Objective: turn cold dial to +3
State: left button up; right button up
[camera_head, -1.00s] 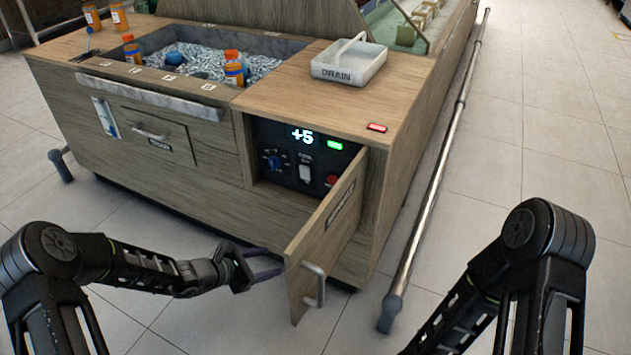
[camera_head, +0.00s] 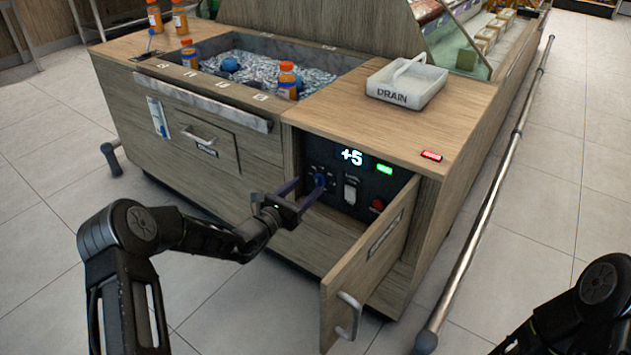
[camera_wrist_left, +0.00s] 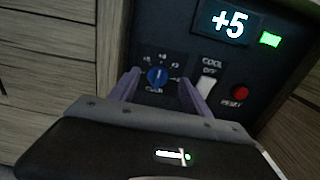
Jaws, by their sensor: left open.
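The blue cold dial (camera_head: 319,179) is on the dark control panel inside the cabinet. The lit display (camera_head: 352,157) above it reads +5. In the left wrist view the dial (camera_wrist_left: 157,77) shows between the two purple fingers, with its pointer turned roughly upward and number marks around it. My left gripper (camera_head: 304,190) is open, its fingertips spread to either side of the dial. I cannot tell whether they touch it. My right gripper is out of view; only part of that arm shows at lower right.
A white rocker switch (camera_head: 350,191) and a red reset button (camera_head: 377,205) sit right of the dial. The cabinet door (camera_head: 370,265) hangs open on the right. The countertop above holds a white drain tray (camera_head: 406,84), and several orange bottles stand at the sink.

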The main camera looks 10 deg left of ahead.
aim_at(317, 178)
pick_arm(q)
jog(key=b+x, duration=0.1)
jog(key=x, duration=0.3)
jog(key=shift+w+f, duration=0.1)
jog(key=shift+f, duration=0.05)
jog(key=shift+w+d, duration=0.25)
jog(key=shift+w, duration=0.35)
grip_shut()
